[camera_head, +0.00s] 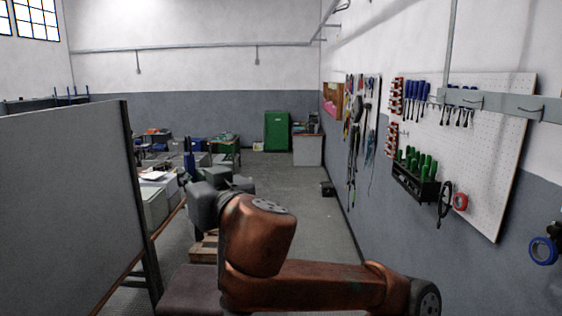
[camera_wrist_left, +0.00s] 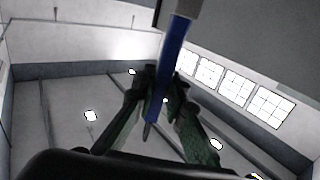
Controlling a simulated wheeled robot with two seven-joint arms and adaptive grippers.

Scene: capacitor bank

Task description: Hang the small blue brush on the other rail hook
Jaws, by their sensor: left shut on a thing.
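My left gripper (camera_head: 190,174) is at the left-centre of the head view, raised near the grey panel. It is shut on the small blue brush (camera_head: 189,160), which stands about upright above the fingers. In the left wrist view the dark fingers of my left gripper (camera_wrist_left: 159,80) close around the blue brush (camera_wrist_left: 177,50), with a thin dark tip below them. The grey rail (camera_head: 500,101) runs along the right wall. Its hooks include one nearer the middle (camera_head: 472,99) and one farther right (camera_head: 530,109); both look empty. The brush is far from them. My right gripper is out of view.
A white pegboard (camera_head: 490,190) with screwdrivers and a black rack (camera_head: 413,184) is beside the rail. A grey panel (camera_head: 65,200) stands at left, with cluttered tables behind it. A green cabinet (camera_head: 277,131) stands far back. The middle floor is open.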

